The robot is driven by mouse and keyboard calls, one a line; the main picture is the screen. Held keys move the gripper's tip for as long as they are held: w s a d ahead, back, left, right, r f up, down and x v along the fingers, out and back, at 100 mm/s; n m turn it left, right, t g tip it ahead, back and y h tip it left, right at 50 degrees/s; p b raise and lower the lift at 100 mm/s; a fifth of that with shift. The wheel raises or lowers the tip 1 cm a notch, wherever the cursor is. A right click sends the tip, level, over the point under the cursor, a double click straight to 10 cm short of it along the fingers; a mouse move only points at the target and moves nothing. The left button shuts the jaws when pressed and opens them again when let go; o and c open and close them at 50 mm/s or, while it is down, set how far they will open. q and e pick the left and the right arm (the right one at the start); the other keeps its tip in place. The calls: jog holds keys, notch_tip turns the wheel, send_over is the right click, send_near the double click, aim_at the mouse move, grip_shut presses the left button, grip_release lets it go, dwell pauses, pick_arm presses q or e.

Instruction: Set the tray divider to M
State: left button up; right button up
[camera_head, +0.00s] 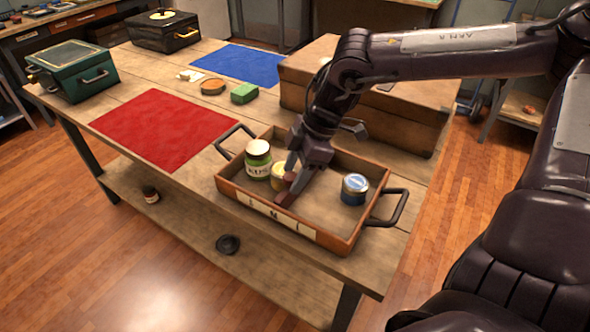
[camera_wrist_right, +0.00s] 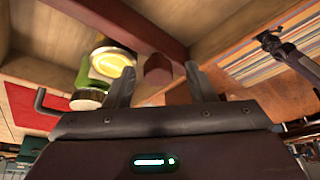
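A wooden tray (camera_head: 340,241) with black handles stands near the table's front edge. A pale label strip (camera_head: 268,216) with small marks runs along its front wall; I cannot read them surely. My right gripper (camera_head: 292,178) reaches down into the tray, beside the jars. In the right wrist view its fingers (camera_wrist_right: 160,88) are apart, with a reddish-brown knob (camera_wrist_right: 158,68) showing between and beyond them. I cannot tell whether they touch it. A dark red-brown bar (camera_wrist_right: 125,22) runs near the knob; I cannot tell whether it is the divider or a wall. My left gripper is out of view.
A large wooden box (camera_head: 410,126) stands behind. The red mat (camera_head: 160,129) is clear.

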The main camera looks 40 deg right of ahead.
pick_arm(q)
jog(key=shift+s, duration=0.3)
pick_arm(e)
jog(key=v, duration=0.7)
jog(key=shift+d+r, duration=0.25)
jog(key=shift+r, duration=0.1)
jog(key=shift+s, duration=0.1)
